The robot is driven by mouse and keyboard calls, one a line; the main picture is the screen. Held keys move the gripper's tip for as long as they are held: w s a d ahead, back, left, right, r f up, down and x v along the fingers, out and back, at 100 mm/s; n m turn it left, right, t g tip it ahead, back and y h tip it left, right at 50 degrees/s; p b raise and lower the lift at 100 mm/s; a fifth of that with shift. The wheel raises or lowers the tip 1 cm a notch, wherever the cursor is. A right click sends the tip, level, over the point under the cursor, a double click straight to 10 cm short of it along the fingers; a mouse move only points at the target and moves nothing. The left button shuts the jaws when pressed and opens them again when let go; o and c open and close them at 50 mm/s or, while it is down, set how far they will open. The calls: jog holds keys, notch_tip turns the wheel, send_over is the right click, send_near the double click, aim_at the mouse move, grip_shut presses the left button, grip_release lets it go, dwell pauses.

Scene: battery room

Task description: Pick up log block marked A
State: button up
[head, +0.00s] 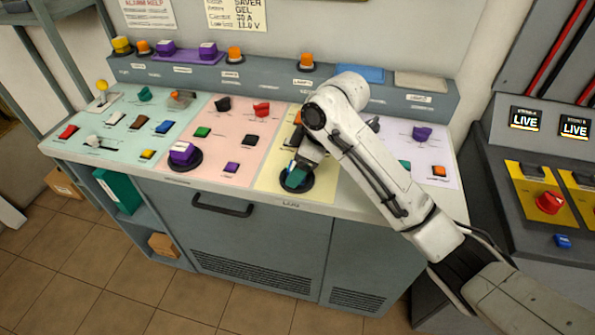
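My white arm reaches over the console, and my gripper (300,168) points down at the front of the pale yellow panel. A teal block (293,175) is at the gripper's fingertips, over a round black base (296,184). The arm and gripper hide part of this block, and I cannot tell whether the fingers touch or hold it. A purple block with a pale top (182,152) stands on another round black base on the pink panel. No letter A is legible on any block.
Several small coloured switches sit on the panels, including a red one (262,109) and a green one (201,132). The raised back ledge (270,77) bounds the console. A grey cabinet with a red knob (550,202) stands at right. The front of the pink panel is partly free.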

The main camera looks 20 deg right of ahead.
jog(key=shift+r, duration=0.1)
jog(key=c, duration=1.1)
